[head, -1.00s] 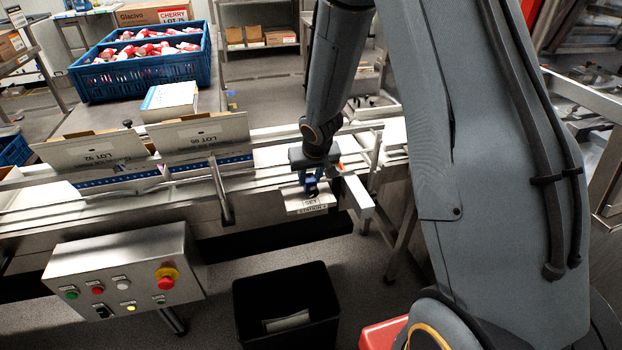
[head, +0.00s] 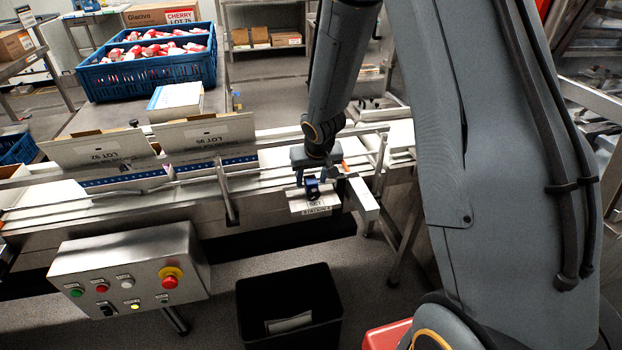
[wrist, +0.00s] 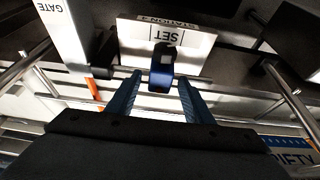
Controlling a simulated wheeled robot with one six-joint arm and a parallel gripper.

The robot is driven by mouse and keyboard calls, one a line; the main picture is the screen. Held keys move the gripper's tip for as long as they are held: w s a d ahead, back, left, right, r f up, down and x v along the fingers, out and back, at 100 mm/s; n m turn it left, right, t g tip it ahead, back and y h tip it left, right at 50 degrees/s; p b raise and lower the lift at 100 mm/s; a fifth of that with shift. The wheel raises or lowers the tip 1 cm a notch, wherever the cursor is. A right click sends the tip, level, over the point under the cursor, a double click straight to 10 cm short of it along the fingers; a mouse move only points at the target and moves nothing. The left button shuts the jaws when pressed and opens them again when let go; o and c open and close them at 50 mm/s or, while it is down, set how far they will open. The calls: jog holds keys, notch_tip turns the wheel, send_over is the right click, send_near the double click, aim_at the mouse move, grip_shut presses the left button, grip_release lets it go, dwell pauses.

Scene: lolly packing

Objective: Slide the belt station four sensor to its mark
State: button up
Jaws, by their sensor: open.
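The station four sensor (wrist: 162,68) is a small block, black on top with a blue lower part, on a rail at the belt's near edge. In the head view the sensor (head: 313,190) shows small under my wrist. A white plate marked SET and STATION (wrist: 165,40) lies just beyond it in the wrist view; the plate (head: 312,208) hangs at the belt's front in the head view. My gripper (wrist: 160,80) is open, its two blue fingers either side of the sensor with visible gaps. I cannot tell the sensor's exact alignment with the SET line.
A white bar marked GATE (wrist: 62,32) stands close beside the sensor. Upright cartons (head: 207,137) sit on the belt to the left. A control box with a red stop button (head: 130,280) and a black bin (head: 290,305) stand in front. A blue crate (head: 150,75) is behind.

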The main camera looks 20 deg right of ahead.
jog(key=p+v, duration=0.4)
jog(key=v, duration=0.2)
jog(key=shift+s+r, duration=0.25)
jog(key=shift+r, duration=0.05)
jog(key=s+r+g+b, duration=0.1)
jog(key=s+r+b, duration=0.1)
jog(key=s, duration=0.8)
jog(key=s+d+r+g+b, duration=0.1)
jog(key=s+r+g+b, duration=0.1)
jog(key=s, duration=0.9)
jog(key=shift+s+d+r, duration=0.15)
jog(key=shift+s+r, duration=0.1)
jog(key=shift+r, duration=0.6)
